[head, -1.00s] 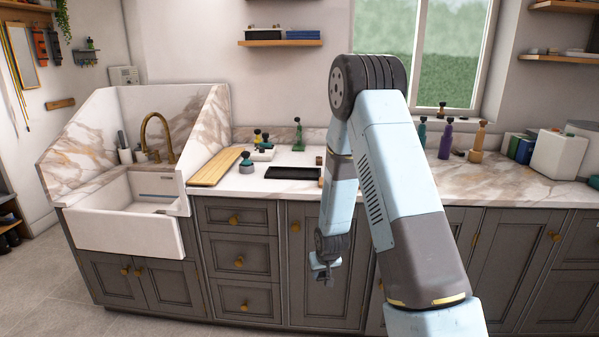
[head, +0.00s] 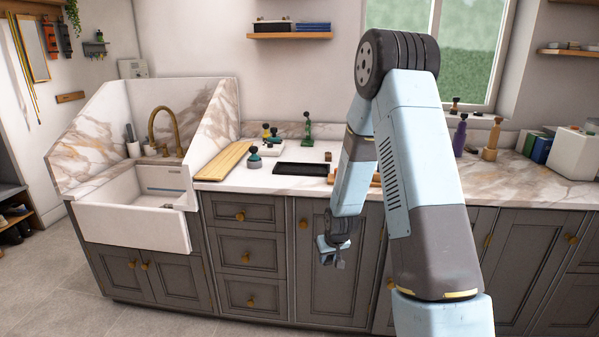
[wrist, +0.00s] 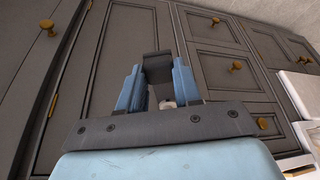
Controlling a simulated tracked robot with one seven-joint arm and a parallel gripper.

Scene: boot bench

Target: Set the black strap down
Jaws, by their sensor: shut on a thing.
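The black strap (wrist: 157,62) shows in the wrist view as a dark piece between the two blue fingers. My gripper (wrist: 157,82) is shut on it. In the head view my gripper (head: 332,252) hangs below the counter's front edge, in front of the grey cabinet doors. The strap cannot be made out clearly there. The marble counter (head: 235,177) is above and behind my gripper.
On the counter are a black tray (head: 301,169), a wooden board (head: 222,160), and several small bottles and brushes. A white sink (head: 130,225) is at the left. Cabinet doors (head: 325,275) with brass knobs stand just beyond my gripper. Grey floor is open at the lower left.

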